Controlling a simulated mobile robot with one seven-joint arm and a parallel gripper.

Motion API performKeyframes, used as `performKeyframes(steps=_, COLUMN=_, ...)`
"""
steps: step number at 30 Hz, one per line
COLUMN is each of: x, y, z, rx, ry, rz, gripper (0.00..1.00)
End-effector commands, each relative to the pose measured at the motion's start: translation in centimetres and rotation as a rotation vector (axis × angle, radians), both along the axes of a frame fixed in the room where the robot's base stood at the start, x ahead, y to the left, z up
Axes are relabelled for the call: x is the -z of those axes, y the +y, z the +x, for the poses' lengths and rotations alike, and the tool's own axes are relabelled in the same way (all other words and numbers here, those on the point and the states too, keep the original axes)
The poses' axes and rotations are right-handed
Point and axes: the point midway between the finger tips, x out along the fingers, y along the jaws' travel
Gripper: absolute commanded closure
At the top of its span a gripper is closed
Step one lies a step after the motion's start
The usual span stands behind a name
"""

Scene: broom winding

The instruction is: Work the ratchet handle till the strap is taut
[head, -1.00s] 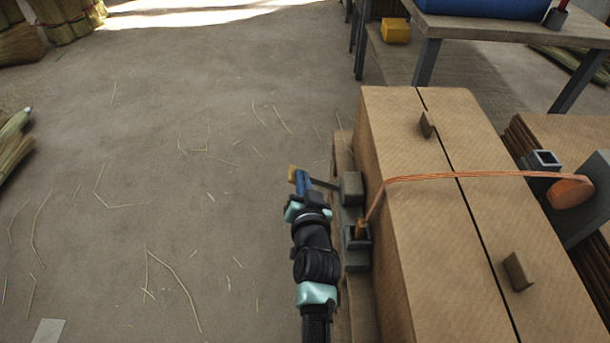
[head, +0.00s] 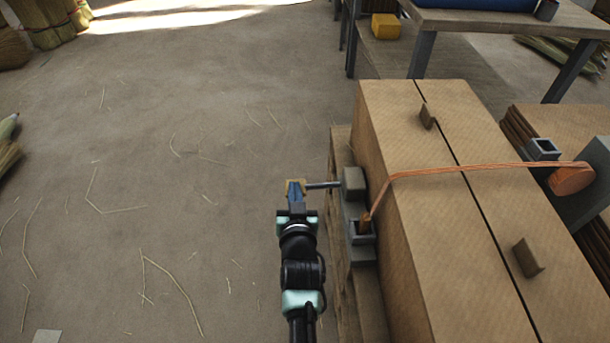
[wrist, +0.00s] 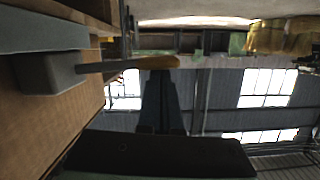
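The ratchet (head: 358,228) is a grey block on the near left side of the carton (head: 440,140). Its grey handle (head: 324,185) sticks out to the left, about level in the head view, and ends in a yellow grip. The wrist view also shows this grip (wrist: 150,62) at the fingertips. My gripper (head: 296,190) has its blue fingers close together at the grip and appears shut on it; the far finger is hidden. The orange strap (head: 460,168) runs from the ratchet over the carton to an orange roll (head: 572,178) at right. Its tension is hard to judge.
The carton stands on a wooden pallet (head: 341,160). Two brown corner pieces (head: 527,258) sit on its top. A workbench (head: 470,22) stands behind, with a yellow box (head: 386,26) below it. The floor to the left is open, with scattered straw.

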Motion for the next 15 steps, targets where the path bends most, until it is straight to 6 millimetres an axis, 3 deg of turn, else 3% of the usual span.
performKeyframes(steps=15, x=0.92, y=0.14, z=-0.15, rx=-0.004, ry=0.010, rz=0.002, gripper=1.00)
